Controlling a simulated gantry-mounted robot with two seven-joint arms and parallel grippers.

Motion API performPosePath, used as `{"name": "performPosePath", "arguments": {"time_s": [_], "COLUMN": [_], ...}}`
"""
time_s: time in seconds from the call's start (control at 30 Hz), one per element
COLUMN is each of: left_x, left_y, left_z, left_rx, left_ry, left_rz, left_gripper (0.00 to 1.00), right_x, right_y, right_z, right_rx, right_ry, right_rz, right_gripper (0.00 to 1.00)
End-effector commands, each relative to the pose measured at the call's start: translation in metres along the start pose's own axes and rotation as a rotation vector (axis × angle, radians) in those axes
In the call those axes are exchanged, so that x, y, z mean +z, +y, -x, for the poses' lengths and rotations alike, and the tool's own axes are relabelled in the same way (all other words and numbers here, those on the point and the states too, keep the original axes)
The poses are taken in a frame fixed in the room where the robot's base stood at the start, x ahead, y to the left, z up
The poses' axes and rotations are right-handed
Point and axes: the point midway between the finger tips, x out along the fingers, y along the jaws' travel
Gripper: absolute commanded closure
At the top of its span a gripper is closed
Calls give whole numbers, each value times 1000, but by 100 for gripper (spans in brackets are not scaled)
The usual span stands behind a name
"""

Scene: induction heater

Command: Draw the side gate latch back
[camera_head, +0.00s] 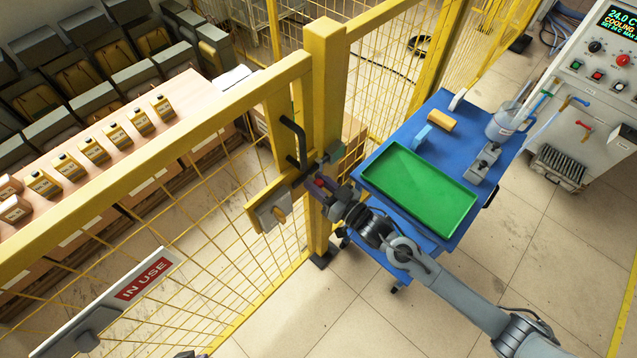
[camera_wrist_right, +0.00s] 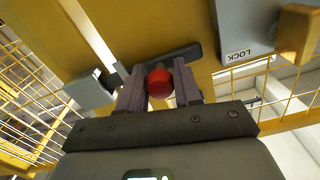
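The yellow side gate (camera_head: 160,135) meets a thick yellow post (camera_head: 326,90) near the middle of the head view. The latch's red knob (camera_wrist_right: 159,83) shows in the right wrist view, with a dark bar (camera_wrist_right: 185,56) behind it. My right gripper (camera_wrist_right: 160,78) has one finger on each side of the knob, and the knob fills the gap between them. In the head view my right gripper (camera_head: 322,186) reaches the latch from the right and hides much of it. A grey plate marked LOCK (camera_wrist_right: 240,40) is beside the latch.
A black handle (camera_head: 294,138) stands on the gate just above the latch. A blue cart (camera_head: 408,135) with a green tray (camera_head: 415,190) is close behind my right arm. A control cabinet (camera_head: 590,95) stands at the right. An IN USE sign (camera_head: 140,283) hangs on the gate.

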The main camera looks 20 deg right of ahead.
Motion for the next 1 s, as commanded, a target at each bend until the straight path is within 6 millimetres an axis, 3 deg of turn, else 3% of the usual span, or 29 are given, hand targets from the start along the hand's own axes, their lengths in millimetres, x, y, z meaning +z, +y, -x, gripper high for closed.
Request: {"name": "performPosePath", "arguments": {"time_s": [0.03,0.13,0.37,0.6,0.87,0.9,1.0], "left_x": [0,0,0,-4,-4,-4,-4], "left_y": [0,0,-1,-3,-4,-4,-3], "left_z": [0,0,1,15,13,13,13], "left_rx": [0,0,-4,-8,-11,-10,-9], "left_ry": [0,0,-1,-1,0,0,0], "left_rz": [0,0,-5,-11,-13,-12,-10], "left_gripper": [100,100,100,100,100,100,100], "right_x": [0,0,0,3,6,6,6], "right_y": [0,0,-2,-31,-32,-32,-31], "right_z": [0,0,0,0,0,0,0], "right_rx": [0,0,0,-1,-1,0,0], "right_ry": [0,0,1,1,1,1,1], "right_rz": [0,0,-1,-4,0,0,0], "right_gripper": [85,100,100,100,100,62,47]}}
